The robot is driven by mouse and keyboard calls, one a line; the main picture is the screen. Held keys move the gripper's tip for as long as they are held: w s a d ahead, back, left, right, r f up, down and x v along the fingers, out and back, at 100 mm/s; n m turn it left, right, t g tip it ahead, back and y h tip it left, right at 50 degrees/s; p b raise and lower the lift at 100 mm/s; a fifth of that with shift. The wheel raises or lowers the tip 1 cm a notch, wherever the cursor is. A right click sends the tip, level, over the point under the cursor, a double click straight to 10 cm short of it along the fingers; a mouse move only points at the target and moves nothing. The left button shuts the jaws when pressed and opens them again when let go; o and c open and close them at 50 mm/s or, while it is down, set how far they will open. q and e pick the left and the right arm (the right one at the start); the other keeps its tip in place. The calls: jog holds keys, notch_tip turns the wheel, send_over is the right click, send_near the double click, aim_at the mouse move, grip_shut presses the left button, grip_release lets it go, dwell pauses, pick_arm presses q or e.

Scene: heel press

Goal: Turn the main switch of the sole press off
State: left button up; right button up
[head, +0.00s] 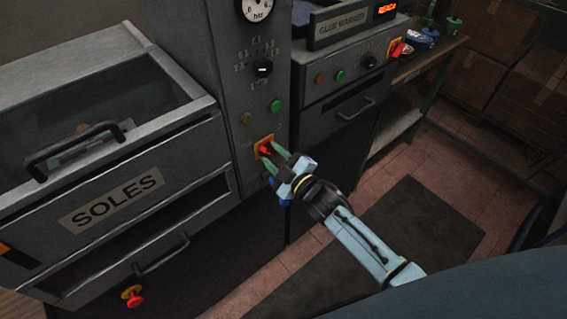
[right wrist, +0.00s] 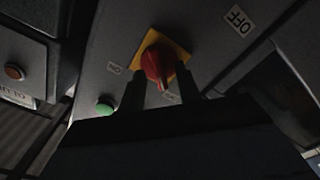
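The main switch is a red rotary knob (head: 265,149) on a yellow plate, low on the grey control column beside the SOLES cabinet. In the right wrist view the red knob (right wrist: 157,64) points down the picture, away from a white OFF label (right wrist: 238,19) at upper right. My right gripper (head: 272,157) is at the switch. In the right wrist view its two dark fingers (right wrist: 159,88) are apart, one on each side of the knob's lower end, with gaps visible; contact cannot be told. My left gripper is not in view.
The SOLES cabinet (head: 112,200) stands at left, with another red-and-yellow switch (head: 133,297) low on it. The glue warmer (head: 345,70) is at right and has its own red switch (head: 396,49). A green button (head: 275,105) sits above the main switch. A dark mat (head: 415,220) covers the floor.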

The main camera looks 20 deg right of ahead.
jog(key=v, duration=1.3)
jog(key=s+d+f+m+g+h+b, duration=0.1)
jog(key=s+f+m+g+h, duration=0.15)
jog(key=f, duration=0.65)
jog(key=s+d+f+m+g+h, duration=0.15)
jog(key=s+f, duration=0.25)
jog(key=f, duration=0.5)
jog(key=s+d+f+m+g+h+b, duration=0.1)
jog(key=s+d+f+m+g, duration=0.15)
jog(key=f, duration=0.55)
jog(key=s+f+m+g+b, duration=0.1)
jog(key=s+f+g, duration=0.3)
jog(key=s+f, duration=0.5)
jog(key=s+f+m+g+h+b, duration=0.1)
jog(key=s+f+m+g, duration=0.2)
jog(key=s+f, duration=0.6)
jog(key=s+g, duration=0.2)
jog(key=s, duration=0.8)
jog(key=shift+s+g, duration=0.1)
jog(key=shift+g, duration=0.15)
